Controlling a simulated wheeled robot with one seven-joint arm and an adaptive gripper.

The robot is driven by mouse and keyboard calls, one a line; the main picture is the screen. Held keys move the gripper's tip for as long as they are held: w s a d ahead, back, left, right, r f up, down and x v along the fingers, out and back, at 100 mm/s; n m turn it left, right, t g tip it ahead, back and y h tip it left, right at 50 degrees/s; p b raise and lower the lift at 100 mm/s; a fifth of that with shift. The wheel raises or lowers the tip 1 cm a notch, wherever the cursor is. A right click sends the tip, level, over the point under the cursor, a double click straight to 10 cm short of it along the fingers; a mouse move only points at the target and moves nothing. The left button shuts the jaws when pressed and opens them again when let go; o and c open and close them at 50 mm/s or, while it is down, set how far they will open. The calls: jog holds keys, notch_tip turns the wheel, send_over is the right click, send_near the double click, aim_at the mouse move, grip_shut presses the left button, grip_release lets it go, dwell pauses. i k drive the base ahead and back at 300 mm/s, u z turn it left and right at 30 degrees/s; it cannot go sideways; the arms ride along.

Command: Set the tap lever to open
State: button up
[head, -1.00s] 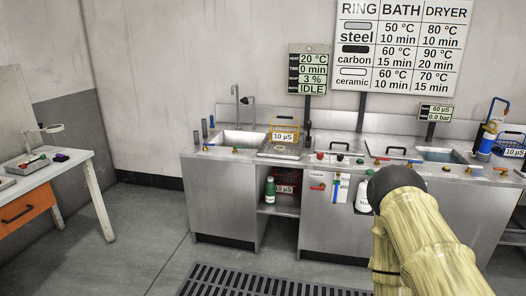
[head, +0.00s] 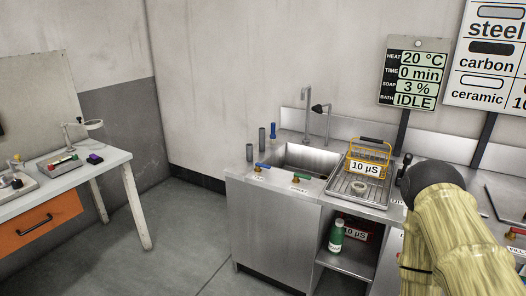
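A steel sink (head: 302,163) is set in the left end of the steel counter. A tall grey tap spout (head: 308,115) rises behind it, with a dark-headed spout (head: 327,112) beside it. On the sink's front edge sit a small valve with a blue lever (head: 263,166) and another with a green lever (head: 300,177). Small labels below them are too small to read. The frames do not show which lever the task means, or its exact setting. My arm fills the lower right; my gripper is out of view.
Right of the sink, a yellow basket (head: 368,155) marked 10 µS stands on a drain tray (head: 357,188) with a small ring. A white bench (head: 90,168) is at left. Floor (head: 185,230) between is clear.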

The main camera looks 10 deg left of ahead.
aim_at(258, 165)
jog(key=u, duration=0.2)
jog(key=i, duration=0.95)
jog(key=u, duration=0.15)
jog(key=k, duration=0.6)
jog(key=u, duration=0.7)
jog(key=i, duration=1.05)
jog(key=z, duration=0.25)
